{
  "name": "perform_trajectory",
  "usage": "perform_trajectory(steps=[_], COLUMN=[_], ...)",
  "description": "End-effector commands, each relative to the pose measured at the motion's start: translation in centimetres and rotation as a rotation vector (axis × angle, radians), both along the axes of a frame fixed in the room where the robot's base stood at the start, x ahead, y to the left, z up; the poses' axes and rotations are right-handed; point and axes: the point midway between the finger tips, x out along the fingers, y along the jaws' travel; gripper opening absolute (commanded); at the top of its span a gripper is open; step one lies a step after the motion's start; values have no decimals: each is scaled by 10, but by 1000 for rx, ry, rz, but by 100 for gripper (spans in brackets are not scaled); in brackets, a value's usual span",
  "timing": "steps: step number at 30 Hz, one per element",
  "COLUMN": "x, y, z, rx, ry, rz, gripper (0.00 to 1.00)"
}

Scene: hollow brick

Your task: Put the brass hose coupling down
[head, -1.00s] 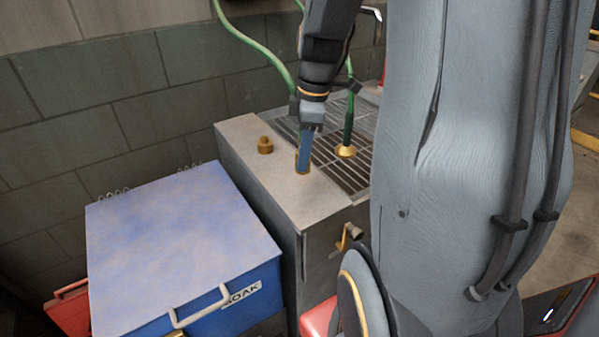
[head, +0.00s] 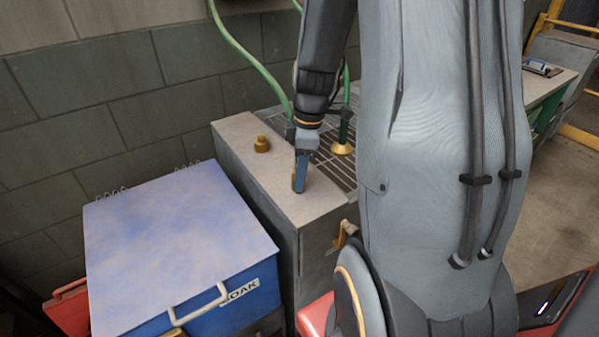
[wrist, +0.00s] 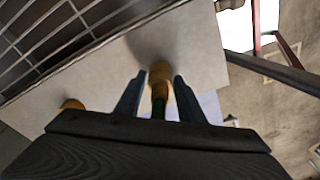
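My gripper (head: 299,184) points down just over the near part of the grey ledge top (head: 258,169). In the wrist view, its two fingers (wrist: 160,80) stand close on either side of the brass hose coupling (wrist: 161,72), apparently shut on it. A dark green part of the coupling shows nearer the wrist. In the head view, only a sliver of brass shows beside the blue-grey fingertip. The coupling's lower end is at or just above the ledge; I cannot tell if it touches.
Another brass fitting (head: 261,144) stands on the ledge, left of my gripper. A green hose's brass end (head: 342,149) stands on the grating (head: 329,166) behind. A blue lidded box (head: 180,232) stands front left. The ledge between the fitting and my gripper is clear.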

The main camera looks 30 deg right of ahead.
Motion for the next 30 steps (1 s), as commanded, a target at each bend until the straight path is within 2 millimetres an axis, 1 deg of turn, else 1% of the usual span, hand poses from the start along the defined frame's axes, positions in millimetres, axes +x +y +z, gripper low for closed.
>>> perform_trajectory(steps=[1, 2, 10, 14, 17, 20, 30], x=[0, 0, 0, 0, 0, 0, -5], y=[0, 0, 0, 0, -2, -4, -10], z=[0, 0, 1, 6, 17, 32, 97], rx=[0, 0, 0, -1, -1, -2, -2], ry=[0, 0, 0, -1, -4, -5, -5], rz=[0, 0, 0, 0, 1, 0, -1], gripper=[45, 49, 49, 49, 49, 49, 49])
